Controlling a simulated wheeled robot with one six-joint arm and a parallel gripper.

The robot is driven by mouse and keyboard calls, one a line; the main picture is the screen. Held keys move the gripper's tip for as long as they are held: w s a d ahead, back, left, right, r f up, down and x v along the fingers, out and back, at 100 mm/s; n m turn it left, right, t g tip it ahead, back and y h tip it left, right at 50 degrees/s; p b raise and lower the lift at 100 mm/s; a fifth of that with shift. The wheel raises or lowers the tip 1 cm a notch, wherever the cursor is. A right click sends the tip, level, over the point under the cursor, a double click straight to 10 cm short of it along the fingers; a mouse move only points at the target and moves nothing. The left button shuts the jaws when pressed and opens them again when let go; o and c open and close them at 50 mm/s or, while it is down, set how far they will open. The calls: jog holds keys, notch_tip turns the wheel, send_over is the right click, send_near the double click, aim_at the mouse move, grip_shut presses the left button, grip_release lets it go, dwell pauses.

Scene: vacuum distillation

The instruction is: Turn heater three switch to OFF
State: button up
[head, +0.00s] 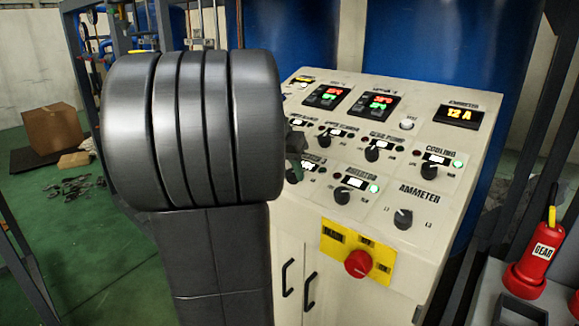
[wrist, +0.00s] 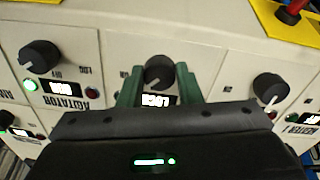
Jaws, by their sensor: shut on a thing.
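The heater three switch is a black round knob (wrist: 158,71) in the middle of the wrist view, where the panel appears upside down. The green fingers of my gripper (wrist: 158,88) are on both sides of this knob and shut on it. In the head view, the knob (head: 293,176) shows only partly at the edge of my arm, beside a label ending in 3.
The agitator knob (wrist: 40,56) and another heater knob (wrist: 270,88) flank the held one. The panel (head: 436,150) also carries the ammeter knob (head: 403,219), cooling knob (head: 428,171) and red emergency button (head: 358,264). A red bottle (head: 532,262) stands at the right.

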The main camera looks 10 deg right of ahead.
jog(key=n+p, duration=0.1)
jog(key=n, duration=0.3)
jog(key=shift+r+n+p, duration=0.1)
jog(key=shift+n+p, duration=1.05)
jog(key=shift+n, duration=1.15)
jog(key=o, duration=1)
jog(key=shift+c, duration=0.2)
jog(key=v, duration=1.3)
jog(key=shift+s+r+b, duration=0.25)
jog(key=shift+s+b, duration=0.05)
jog(key=shift+b, duration=0.05)
jog(key=shift+f, duration=0.1)
jog(key=x, duration=1.3)
jog(key=shift+w+f+p, duration=0.25)
jog(key=shift+f+p, duration=0.05)
